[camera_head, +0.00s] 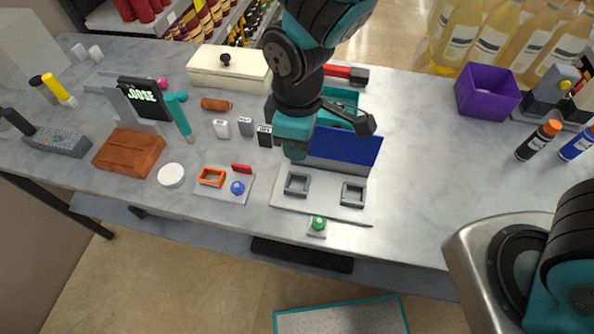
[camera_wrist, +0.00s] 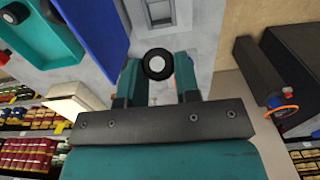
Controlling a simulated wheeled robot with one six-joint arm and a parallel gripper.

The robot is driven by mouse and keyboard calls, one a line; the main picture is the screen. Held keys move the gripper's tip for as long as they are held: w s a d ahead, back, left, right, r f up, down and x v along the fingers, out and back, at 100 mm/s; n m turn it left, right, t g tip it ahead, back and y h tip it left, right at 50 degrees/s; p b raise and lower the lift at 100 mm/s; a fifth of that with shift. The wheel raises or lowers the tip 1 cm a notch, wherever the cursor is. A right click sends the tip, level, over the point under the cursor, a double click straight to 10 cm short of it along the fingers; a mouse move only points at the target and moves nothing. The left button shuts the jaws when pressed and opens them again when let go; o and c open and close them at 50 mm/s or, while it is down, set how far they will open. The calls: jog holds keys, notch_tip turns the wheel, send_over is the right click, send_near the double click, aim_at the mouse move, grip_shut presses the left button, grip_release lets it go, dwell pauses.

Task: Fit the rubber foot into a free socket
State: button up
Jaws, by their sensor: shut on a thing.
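My gripper (camera_wrist: 159,78) is shut on the rubber foot (camera_wrist: 157,65), a black round piece with a white centre, held between its two teal fingertips. In the head view my gripper (camera_head: 294,152) hangs by the blue upright panel; the foot cannot be made out there. A pale plate (camera_head: 325,204) in front of the panel bears two grey square-framed sockets, a left one (camera_head: 297,184) and a right one (camera_head: 352,194). Both look empty. In the wrist view one socket (camera_wrist: 160,13) shows at the top edge, beyond the foot and apart from it.
The blue panel (camera_head: 345,149) stands at the plate's back edge. A teal tray (camera_head: 341,97) lies behind it; in the wrist view it (camera_wrist: 62,50) holds dark round pieces. A green button (camera_head: 318,223) sits at the front.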

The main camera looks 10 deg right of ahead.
notch_tip(320, 180, down, 11)
jog(key=shift+r+p, duration=0.1)
jog(key=shift+p, duration=0.75)
jog(key=shift+f, duration=0.25)
jog(key=o, duration=1)
jog(key=shift+c, duration=0.2)
